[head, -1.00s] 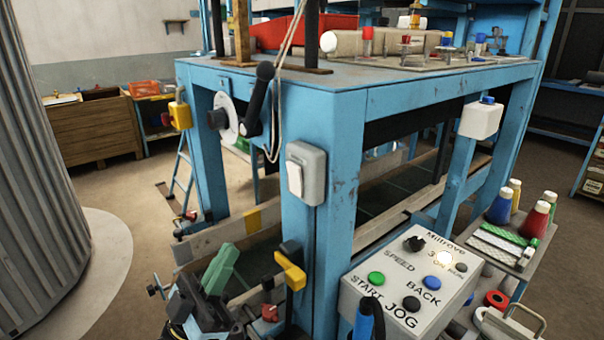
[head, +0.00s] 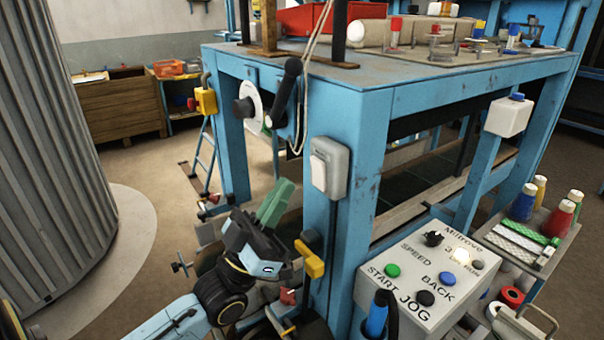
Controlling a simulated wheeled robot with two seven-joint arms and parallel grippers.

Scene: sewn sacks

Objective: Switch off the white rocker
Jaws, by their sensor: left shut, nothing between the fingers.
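The white rocker (head: 319,172) sits in a grey switch box (head: 337,165) on the front post of the blue bench frame. It faces left of me and nothing covers it. I cannot tell which way it is pressed. My left gripper (head: 276,202) has green fingers, pointing up, and a dark body; it is shut and empty. In the picture it stands left of and below the rocker, apart from it. My right gripper is not in view.
A yellow-and-black fitting (head: 310,260) juts from the post below the switch box. A control panel (head: 412,310) with coloured buttons is at the lower right. A dark crank handle (head: 285,92) sticks out up left of the switch. A white box (head: 509,116) hangs on the right post.

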